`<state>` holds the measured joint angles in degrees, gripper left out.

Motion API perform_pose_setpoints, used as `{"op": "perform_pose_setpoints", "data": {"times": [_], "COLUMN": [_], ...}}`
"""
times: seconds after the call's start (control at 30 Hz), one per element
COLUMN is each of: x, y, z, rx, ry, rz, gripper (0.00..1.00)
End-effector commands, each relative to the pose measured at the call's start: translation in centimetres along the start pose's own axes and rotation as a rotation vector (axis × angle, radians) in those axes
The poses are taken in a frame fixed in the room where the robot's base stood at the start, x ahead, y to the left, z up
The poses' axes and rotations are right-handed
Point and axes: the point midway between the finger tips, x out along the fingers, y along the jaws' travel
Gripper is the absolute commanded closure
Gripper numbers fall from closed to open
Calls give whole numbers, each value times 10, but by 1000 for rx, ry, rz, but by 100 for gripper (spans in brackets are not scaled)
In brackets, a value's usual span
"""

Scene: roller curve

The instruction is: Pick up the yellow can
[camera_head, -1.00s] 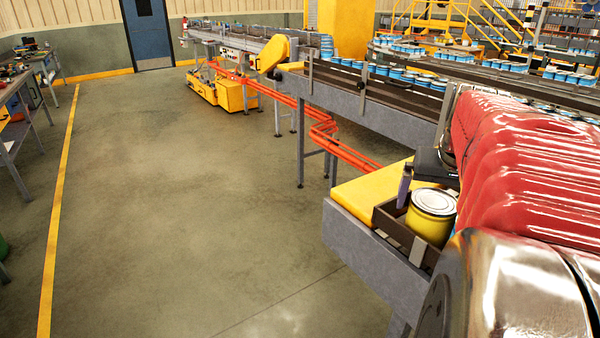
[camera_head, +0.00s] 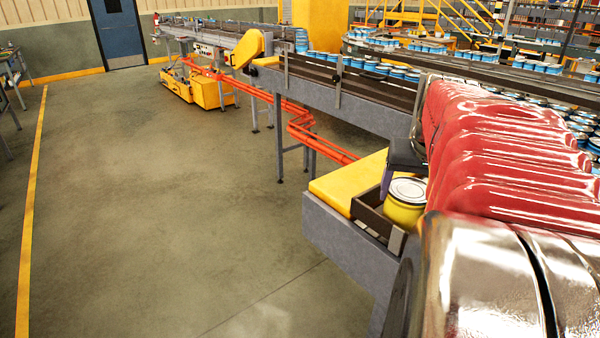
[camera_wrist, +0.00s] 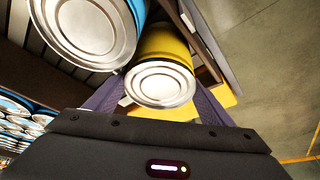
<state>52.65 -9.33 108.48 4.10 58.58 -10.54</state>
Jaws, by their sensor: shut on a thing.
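The yellow can (camera_head: 402,214), with a pale lid, stands in or at a dark brown open box (camera_head: 371,222) on the yellow-topped end of a conveyor. In the wrist view the yellow can (camera_wrist: 165,48) shows its silver-white lid end between the two fingers. My gripper (camera_wrist: 158,92) is shut on it, one purple-grey finger on each side. In the head view my gripper (camera_head: 388,178) is partly seen, with one finger at the can's left. My arm hides the right side. I cannot tell whether the can is lifted clear of the box.
A blue can (camera_wrist: 88,30) is close beside the yellow can in the wrist view. More blue cans (camera_head: 400,72) line the conveyor behind. Orange-red rails (camera_head: 310,133) run along the conveyor's side. The floor (camera_head: 150,200) at left is open.

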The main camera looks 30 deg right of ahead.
Motion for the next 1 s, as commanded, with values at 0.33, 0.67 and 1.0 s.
{"op": "perform_pose_setpoints", "data": {"times": [0.33,0.67,1.0], "x": [0,0,-19], "y": [0,0,0], "z": [0,0,-9], "rx": [0,-1,-1], "ry": [0,1,4], "rz": [0,0,0], "gripper": [58,68,68]}}
